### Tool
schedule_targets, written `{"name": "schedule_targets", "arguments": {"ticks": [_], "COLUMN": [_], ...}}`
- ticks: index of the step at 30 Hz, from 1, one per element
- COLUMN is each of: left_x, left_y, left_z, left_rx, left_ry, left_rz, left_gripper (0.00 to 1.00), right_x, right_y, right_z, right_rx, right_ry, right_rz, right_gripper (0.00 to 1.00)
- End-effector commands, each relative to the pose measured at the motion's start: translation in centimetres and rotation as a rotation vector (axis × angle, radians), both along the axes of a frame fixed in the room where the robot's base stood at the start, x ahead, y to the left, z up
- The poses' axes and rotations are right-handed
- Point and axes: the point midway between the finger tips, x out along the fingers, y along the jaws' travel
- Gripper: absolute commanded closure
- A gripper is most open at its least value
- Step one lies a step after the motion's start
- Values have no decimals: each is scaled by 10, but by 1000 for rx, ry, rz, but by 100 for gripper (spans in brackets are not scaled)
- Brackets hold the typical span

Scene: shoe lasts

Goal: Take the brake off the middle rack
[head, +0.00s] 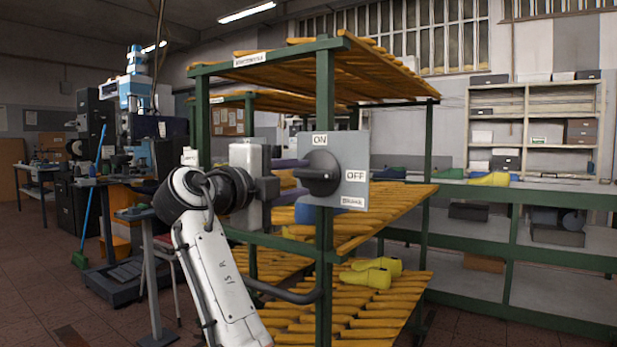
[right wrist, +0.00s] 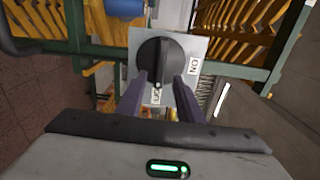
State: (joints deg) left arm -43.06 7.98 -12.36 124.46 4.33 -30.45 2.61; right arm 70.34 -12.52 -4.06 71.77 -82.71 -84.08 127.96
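The brake switch is a grey plate (head: 347,170) on the green post of the nearest rack (head: 325,100). It has an ON label at its top, an OFF label at its right and a BRAKE label below. A black rotary knob (head: 322,170) sits on it, and its white dot faces OFF. In the right wrist view the knob (right wrist: 158,65) stands between the two purple fingers. My right gripper (head: 303,179) is at the knob from the left, its fingers apart with a gap visible on each side of the knob bar. My left gripper is out of view.
Yellow slatted shelves hold yellow shoe lasts (head: 372,272) and a blue last (head: 310,213). A similar rack stands behind. A green bench (head: 480,262) and pale shelving (head: 535,110) are at the right.

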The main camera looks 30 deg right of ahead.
Motion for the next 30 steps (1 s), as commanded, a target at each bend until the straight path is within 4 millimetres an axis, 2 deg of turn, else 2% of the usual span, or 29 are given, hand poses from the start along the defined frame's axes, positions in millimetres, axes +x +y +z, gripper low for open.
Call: {"name": "schedule_targets", "arguments": {"ticks": [3,9,26,28,30], "left_x": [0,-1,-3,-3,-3], "left_y": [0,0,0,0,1], "left_z": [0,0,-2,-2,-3], "left_rx": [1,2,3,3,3], "left_ry": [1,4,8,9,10], "left_rz": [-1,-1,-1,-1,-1], "left_gripper": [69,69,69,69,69], "right_x": [-8,-17,-19,-18,-14], "right_y": [22,42,45,44,41], "right_z": [0,0,-1,-6,-22], "right_rx": [0,1,1,2,6], "right_ry": [1,1,1,16,63], "right_rz": [3,0,-1,2,14], "right_gripper": [66,66,66,66,66]}}
